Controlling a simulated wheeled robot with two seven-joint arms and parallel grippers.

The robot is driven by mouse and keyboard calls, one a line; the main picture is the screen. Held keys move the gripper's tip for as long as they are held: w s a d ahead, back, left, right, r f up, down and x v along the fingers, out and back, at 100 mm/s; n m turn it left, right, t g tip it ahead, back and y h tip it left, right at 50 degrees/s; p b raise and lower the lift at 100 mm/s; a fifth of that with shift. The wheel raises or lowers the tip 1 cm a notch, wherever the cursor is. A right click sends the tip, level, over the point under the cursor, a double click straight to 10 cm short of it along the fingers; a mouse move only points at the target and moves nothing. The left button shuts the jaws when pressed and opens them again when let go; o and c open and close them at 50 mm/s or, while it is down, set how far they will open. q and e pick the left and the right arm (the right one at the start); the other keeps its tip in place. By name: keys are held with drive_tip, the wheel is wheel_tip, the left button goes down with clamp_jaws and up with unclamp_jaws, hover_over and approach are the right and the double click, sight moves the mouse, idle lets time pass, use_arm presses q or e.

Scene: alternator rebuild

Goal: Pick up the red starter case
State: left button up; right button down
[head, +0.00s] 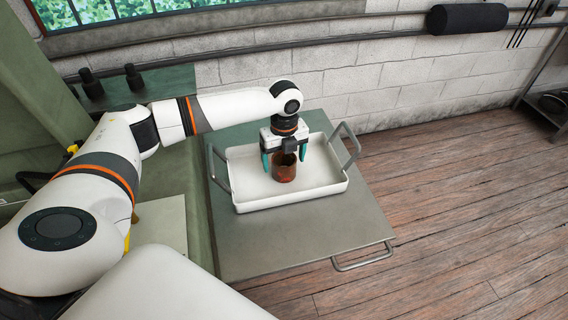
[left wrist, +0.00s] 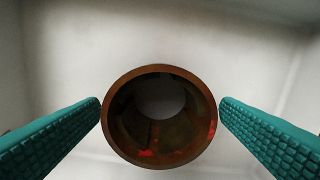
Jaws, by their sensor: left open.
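The red starter case (head: 284,172) is a short, rusty red-brown hollow cylinder. It stands upright in the white tray (head: 318,194). My left gripper (head: 285,166) points down over the case, with one teal finger on each side of it. In the left wrist view, the case's round rim (left wrist: 159,165) lies between the two fingers of the left gripper (left wrist: 160,108), with a small gap at each side. The gripper is open and empty. My right gripper is in neither view.
The tray has raised grey handles (head: 348,145) at its ends and rests on a grey metal table (head: 285,248). A green bench (head: 178,215) stands at the left. A brick wall is behind; wooden floor lies open at the right.

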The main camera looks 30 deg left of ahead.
use_arm(q)
drive_tip(key=shift+f, duration=1.2)
drive_tip(key=shift+r, duration=0.1)
drive_tip(key=c, duration=1.5)
drive_tip(key=shift+c, duration=0.5)
